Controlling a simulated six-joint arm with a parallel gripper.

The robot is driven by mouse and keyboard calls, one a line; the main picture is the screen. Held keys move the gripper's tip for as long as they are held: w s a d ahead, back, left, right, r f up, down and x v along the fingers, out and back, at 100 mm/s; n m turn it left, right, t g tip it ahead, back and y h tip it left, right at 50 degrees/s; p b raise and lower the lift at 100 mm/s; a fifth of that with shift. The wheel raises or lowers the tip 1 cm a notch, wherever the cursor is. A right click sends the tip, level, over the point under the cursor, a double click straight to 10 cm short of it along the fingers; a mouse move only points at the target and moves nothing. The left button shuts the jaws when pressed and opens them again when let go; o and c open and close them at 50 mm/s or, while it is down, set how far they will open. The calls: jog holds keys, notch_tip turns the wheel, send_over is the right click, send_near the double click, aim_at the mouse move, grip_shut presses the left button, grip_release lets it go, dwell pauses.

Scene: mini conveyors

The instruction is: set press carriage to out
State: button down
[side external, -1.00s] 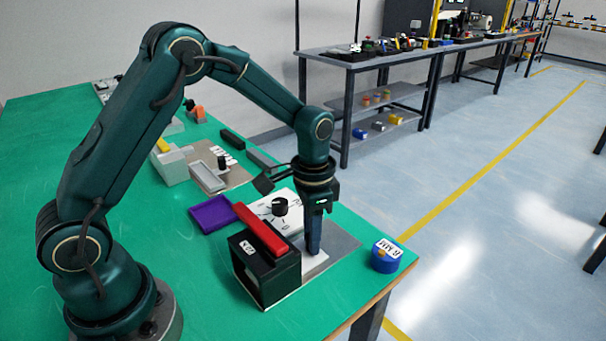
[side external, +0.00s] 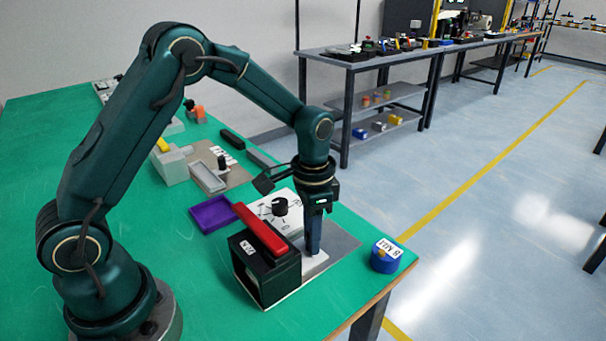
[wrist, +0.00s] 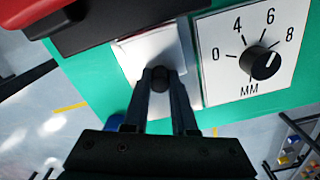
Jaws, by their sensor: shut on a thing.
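The press (side external: 265,265) is a black box with a red bar (side external: 261,229) on top, near the table's front edge. The press carriage is a pale plate (side external: 315,266) beside the box's right side. In the wrist view the carriage (wrist: 140,53) shows as a white plate with a dark knob (wrist: 159,80), one end close against the black body. My gripper (side external: 313,250) points straight down over the carriage. In the wrist view my gripper (wrist: 160,74) is shut on the knob, with one finger on each side. The carriage's inner end is partly hidden by the press.
A white dial panel with a black knob (side external: 280,207) stands right behind the press. A purple tray (side external: 212,214) lies to the left. A blue round object (side external: 384,262) sits near the right table edge. Green table is clear in front of the press.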

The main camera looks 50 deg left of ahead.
dwell(0.4)
jog(key=shift+w, duration=2.3)
jog(key=c, duration=0.7)
grip_release()
jog(key=shift+r, duration=0.1)
jog(key=shift+r, duration=2.5)
